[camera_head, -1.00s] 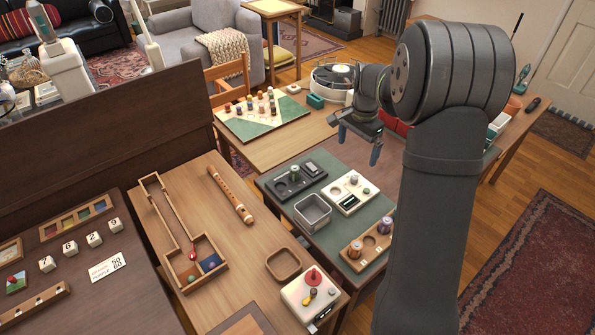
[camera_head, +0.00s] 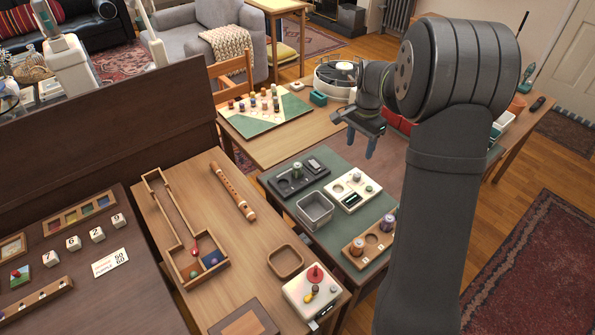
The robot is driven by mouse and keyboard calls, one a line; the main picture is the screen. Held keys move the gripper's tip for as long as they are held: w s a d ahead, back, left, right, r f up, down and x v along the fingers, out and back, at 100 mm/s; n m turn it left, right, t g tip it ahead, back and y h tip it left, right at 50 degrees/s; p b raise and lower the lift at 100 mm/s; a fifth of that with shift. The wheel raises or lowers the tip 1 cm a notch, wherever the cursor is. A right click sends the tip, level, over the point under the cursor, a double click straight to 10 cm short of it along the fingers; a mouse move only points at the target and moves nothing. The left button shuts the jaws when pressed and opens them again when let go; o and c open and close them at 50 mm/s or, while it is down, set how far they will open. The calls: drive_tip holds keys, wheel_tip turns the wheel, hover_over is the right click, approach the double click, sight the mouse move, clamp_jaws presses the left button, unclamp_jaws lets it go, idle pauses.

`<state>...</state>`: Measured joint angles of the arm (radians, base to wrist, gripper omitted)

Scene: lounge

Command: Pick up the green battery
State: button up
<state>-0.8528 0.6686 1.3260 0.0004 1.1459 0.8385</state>
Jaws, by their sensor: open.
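A small upright cylinder with a greenish body (camera_head: 297,170), which looks like the green battery, stands in a black tray (camera_head: 284,187) on the green mat. It is too small to make out in detail. My gripper (camera_head: 361,143) hangs in the air above and to the right of it in the picture, apart from it. The gripper is open, with its blue-grey fingers pointing down and nothing visible between them.
A white tray (camera_head: 343,200), a grey bin (camera_head: 314,211) and a wooden holder (camera_head: 355,263) with purple and orange-brown cylinders share the green mat (camera_head: 335,160). A board with several small pieces (camera_head: 240,126) lies behind. Bare mat lies below my gripper.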

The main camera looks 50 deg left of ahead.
drive_tip(key=s+a+r+n+y, duration=0.1)
drive_tip(key=s+a+n, duration=0.4)
drive_tip(key=a+n, duration=0.3)
drive_tip(key=n, duration=0.9)
approach(298, 165)
drive_tip(key=shift+y, duration=0.3)
drive_tip(key=f, duration=0.4)
drive_tip(key=shift+s+d+f, duration=0.1)
drive_tip(key=shift+s+d, duration=0.05)
drive_tip(key=shift+d, duration=0.05)
drive_tip(key=shift+a+f, duration=0.25)
drive_tip(key=shift+f, duration=0.75)
drive_tip(key=shift+a+f, duration=0.25)
drive_tip(key=shift+f, duration=0.75)
drive_tip(key=shift+a+f, duration=0.3)
drive_tip(key=shift+f, duration=0.75)
drive_tip(key=c, duration=1.1)
